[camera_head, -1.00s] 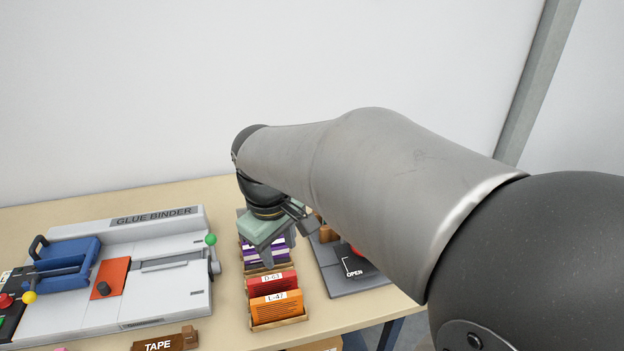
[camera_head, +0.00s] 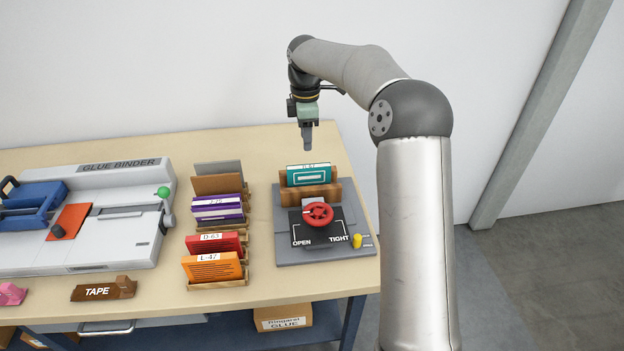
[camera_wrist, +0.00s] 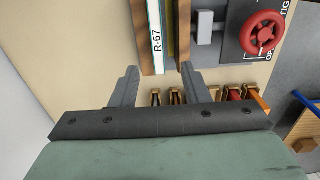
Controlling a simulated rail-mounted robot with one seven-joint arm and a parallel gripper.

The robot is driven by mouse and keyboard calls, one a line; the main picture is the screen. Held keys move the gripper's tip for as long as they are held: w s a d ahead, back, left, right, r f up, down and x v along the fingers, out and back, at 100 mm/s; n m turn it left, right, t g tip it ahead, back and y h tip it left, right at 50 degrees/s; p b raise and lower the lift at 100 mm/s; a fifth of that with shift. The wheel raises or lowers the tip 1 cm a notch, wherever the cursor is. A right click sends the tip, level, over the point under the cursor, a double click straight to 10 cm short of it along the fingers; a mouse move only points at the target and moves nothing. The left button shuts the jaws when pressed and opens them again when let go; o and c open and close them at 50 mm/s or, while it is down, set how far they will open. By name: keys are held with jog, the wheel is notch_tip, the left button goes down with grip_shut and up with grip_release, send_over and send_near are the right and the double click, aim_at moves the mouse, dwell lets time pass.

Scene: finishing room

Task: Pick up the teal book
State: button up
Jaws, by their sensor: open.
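The teal book (camera_head: 308,174) stands upright between the wooden jaws (camera_head: 325,192) of a grey press at the right of the bench. Its spine, with a white label reading R-67 (camera_wrist: 157,42), faces up in the wrist view. My gripper (camera_head: 307,146) is above the book in the head view, pointing down, with a gap between them. In the wrist view my gripper (camera_wrist: 160,70) is open and empty, its fingers spread to either side of the spine's line. The book's lower part is hidden by the front jaw.
The press has a red handwheel (camera_head: 318,214) and a yellow knob (camera_head: 357,241) in front. A rack of books, with an orange one (camera_head: 212,268), a red one (camera_head: 215,243) and purple ones (camera_head: 218,208), stands to its left. The glue binder (camera_head: 118,167) is farther left.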

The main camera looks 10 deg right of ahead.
aim_at(309, 166)
notch_tip(309, 166, down, 6)
jog(key=shift+f+p, duration=0.15)
jog(key=shift+p, duration=0.15)
jog(key=shift+w+d+f+p, duration=0.1)
jog(key=shift+f+p, duration=0.1)
jog(key=shift+f, duration=0.7)
jog(key=shift+d+f+p, duration=0.15)
jog(key=shift+f+p, duration=0.1)
jog(key=shift+f, duration=0.6)
jog(key=shift+w+d+f+p, duration=0.1)
jog(key=shift+f+p, duration=0.1)
jog(key=shift+f, duration=0.7)
grip_shut()
